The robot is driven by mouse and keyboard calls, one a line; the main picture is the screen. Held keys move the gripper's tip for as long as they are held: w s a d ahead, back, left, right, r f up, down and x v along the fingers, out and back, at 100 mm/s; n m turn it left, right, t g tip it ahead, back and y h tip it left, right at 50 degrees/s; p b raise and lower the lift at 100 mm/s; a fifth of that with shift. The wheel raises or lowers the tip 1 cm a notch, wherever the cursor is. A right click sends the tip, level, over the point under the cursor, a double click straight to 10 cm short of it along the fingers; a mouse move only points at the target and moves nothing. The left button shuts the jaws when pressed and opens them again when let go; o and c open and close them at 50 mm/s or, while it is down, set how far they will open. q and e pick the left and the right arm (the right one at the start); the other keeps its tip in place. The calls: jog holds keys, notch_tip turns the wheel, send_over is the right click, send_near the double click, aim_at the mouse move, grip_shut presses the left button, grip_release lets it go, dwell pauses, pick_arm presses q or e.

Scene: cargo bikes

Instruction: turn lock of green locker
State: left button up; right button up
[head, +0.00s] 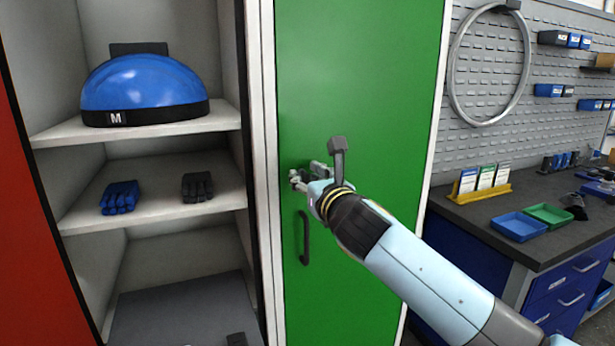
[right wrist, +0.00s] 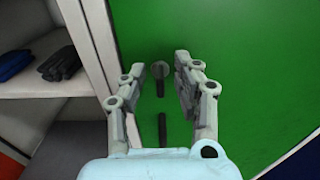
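The green locker door (head: 360,80) is shut, with a black vertical handle (head: 304,238) at its left side. My right gripper (head: 297,176) is at the door's left edge, just above the handle, and hides the lock in the head view. In the right wrist view, the round grey lock (right wrist: 159,70) shows on the green door, between and beyond the fingertips of my right gripper (right wrist: 157,72). The fingers are apart, with a gap on each side of the lock. The handle also shows below it (right wrist: 162,128). My left gripper is not in view.
Left of the green door is an open locker with shelves (head: 150,210), holding a blue helmet (head: 145,82), blue gloves (head: 120,197) and dark gloves (head: 197,186). A red door (head: 30,230) stands at far left. A workbench (head: 490,220) with trays stands at right.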

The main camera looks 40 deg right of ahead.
jog(key=shift+c, duration=0.4)
grip_shut()
jog(key=shift+m, duration=0.4)
jog(key=m, duration=0.3)
jog(key=shift+d, duration=0.1)
jog(key=m, duration=0.3)
jog(key=shift+d+f+m, duration=0.1)
jog(key=shift+m, duration=0.2)
jog(key=m+b, duration=0.1)
jog(key=m, duration=0.6)
jog(key=m+b, duration=0.1)
jog(key=m, duration=0.2)
jog(key=shift+s+d+f+m+b, duration=0.1)
jog(key=shift+d+f+m+b, duration=0.05)
jog(key=shift+f+m+b, duration=0.2)
jog(key=shift+r, duration=0.1)
